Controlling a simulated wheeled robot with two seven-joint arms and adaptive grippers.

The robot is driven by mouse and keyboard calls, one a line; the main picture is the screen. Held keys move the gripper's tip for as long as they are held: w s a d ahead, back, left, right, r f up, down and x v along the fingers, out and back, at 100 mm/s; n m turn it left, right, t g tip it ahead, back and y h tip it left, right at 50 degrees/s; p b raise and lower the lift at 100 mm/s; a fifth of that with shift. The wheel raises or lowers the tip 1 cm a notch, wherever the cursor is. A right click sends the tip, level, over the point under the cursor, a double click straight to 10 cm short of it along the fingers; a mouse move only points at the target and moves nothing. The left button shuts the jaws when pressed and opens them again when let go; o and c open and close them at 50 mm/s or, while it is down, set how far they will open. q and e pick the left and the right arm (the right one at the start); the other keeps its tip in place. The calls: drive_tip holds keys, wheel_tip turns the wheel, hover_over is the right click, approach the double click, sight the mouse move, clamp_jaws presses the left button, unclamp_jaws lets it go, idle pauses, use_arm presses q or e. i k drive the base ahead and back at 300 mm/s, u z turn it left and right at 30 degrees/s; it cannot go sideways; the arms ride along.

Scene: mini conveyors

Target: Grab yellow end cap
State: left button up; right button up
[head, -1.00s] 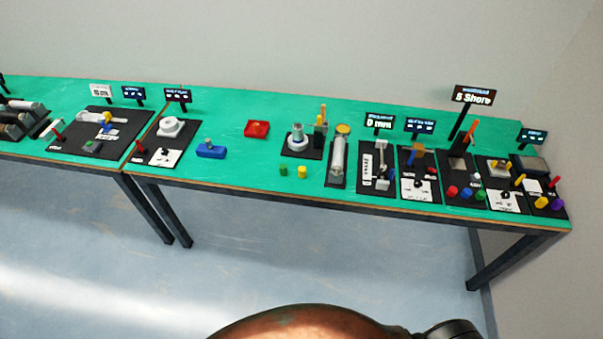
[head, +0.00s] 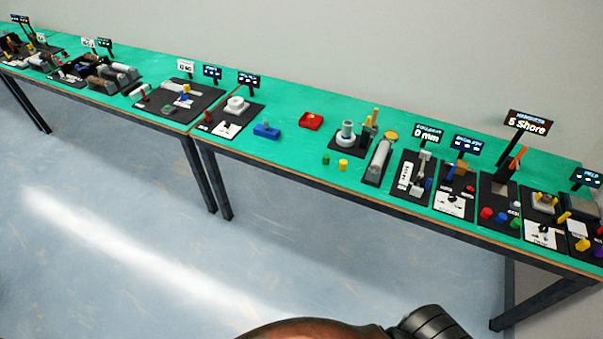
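A small yellow cylinder (head: 343,166), which looks like the yellow end cap, stands on the green table top near its front edge. A small green cylinder (head: 325,159) stands just left of it, a little apart. Another yellow piece (head: 582,244) sits on the station at the far right; it is too small to tell its kind. Neither of my grippers is in view, and nothing is seen touching the yellow pieces.
The long green table (head: 290,145) carries several stations with signs. The floor (head: 130,220) in front is clear.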

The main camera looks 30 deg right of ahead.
sight(343, 163)
drive_tip(key=u, duration=0.3)
drive_tip(key=i, duration=0.9)
drive_tip(key=z, duration=0.05)
